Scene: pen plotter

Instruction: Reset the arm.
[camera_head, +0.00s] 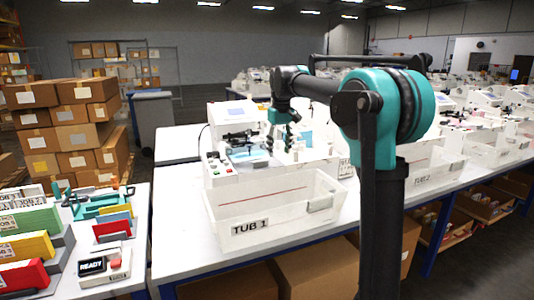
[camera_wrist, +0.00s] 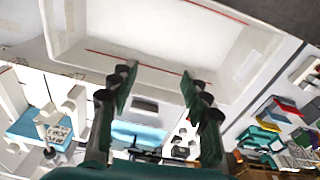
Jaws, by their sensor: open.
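My gripper (camera_head: 280,130) hangs at the end of my arm, above the plotter machine and behind the white tub marked TUB 1 (camera_head: 250,232). In the wrist view my gripper (camera_wrist: 158,88) shows two green fingers well apart, with nothing between them. The tub (camera_wrist: 68,24) fills the top of that view and its inside looks empty, with a red line along the wall. The white plotter machine (camera_head: 226,176) stands behind the tub, partly hidden by my arm.
A white table (camera_head: 178,215) carries the machine and tub. More tubs and machines line the right.

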